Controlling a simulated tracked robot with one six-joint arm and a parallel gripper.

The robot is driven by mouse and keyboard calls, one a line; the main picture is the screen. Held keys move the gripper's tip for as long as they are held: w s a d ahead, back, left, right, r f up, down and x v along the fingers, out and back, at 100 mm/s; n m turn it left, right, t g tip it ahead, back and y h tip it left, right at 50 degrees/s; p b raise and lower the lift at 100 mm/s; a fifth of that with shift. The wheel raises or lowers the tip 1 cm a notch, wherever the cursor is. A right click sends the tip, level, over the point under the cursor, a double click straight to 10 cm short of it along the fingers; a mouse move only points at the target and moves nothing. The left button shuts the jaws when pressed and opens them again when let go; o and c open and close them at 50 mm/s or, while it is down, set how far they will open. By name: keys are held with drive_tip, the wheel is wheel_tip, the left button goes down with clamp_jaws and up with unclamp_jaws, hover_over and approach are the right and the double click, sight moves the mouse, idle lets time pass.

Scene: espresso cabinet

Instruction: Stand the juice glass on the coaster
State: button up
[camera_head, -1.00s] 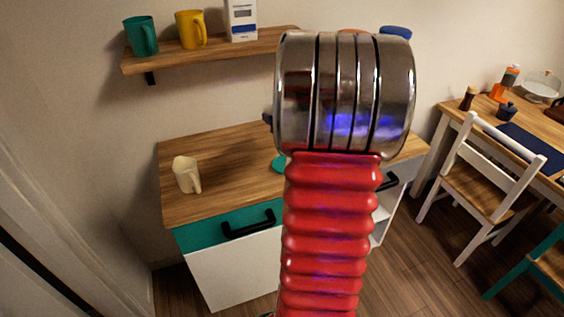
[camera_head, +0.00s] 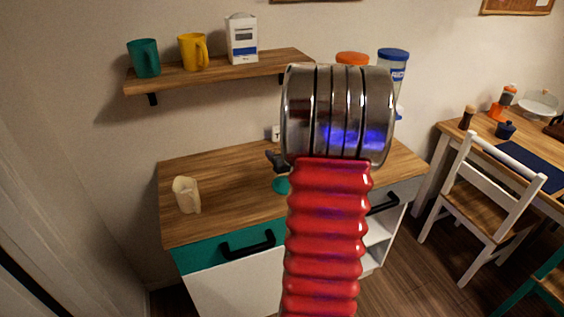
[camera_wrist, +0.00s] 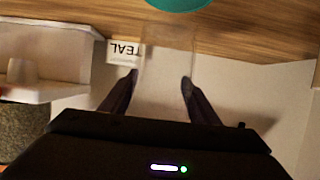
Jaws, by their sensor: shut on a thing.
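In the wrist view my gripper (camera_wrist: 160,80) has its two dark fingers apart around a clear, faint glass (camera_wrist: 165,97), which I take as the juice glass. It is shut on the glass. A teal round coaster (camera_wrist: 180,3) shows at the top edge of the wrist view, on the wooden top. In the head view the coaster (camera_head: 281,186) is partly hidden behind my red arm. A dark part of my gripper (camera_head: 275,160) shows just above it; the glass cannot be made out there. How high the glass is above the counter I cannot tell.
A cream mug (camera_head: 186,195) stands on the cabinet's wooden top (camera_head: 225,180) at left. A wall shelf (camera_head: 215,72) holds a teal mug (camera_head: 144,58), a yellow mug (camera_head: 194,52) and a carton (camera_head: 242,39).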

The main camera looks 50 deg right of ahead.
drive_tip(key=shift+f, duration=1.85)
drive_tip(key=o, duration=1.2)
drive_tip(key=shift+f, duration=0.1)
drive_tip(key=shift+s+a+r, duration=0.25)
drive_tip(key=shift+s+r, duration=0.15)
drive_tip(key=shift+s, duration=0.15)
drive_tip(key=v, duration=1)
drive_tip(key=shift+s+a, duration=0.2)
drive_tip(key=shift+s, duration=0.1)
drive_tip(key=shift+r, duration=0.1)
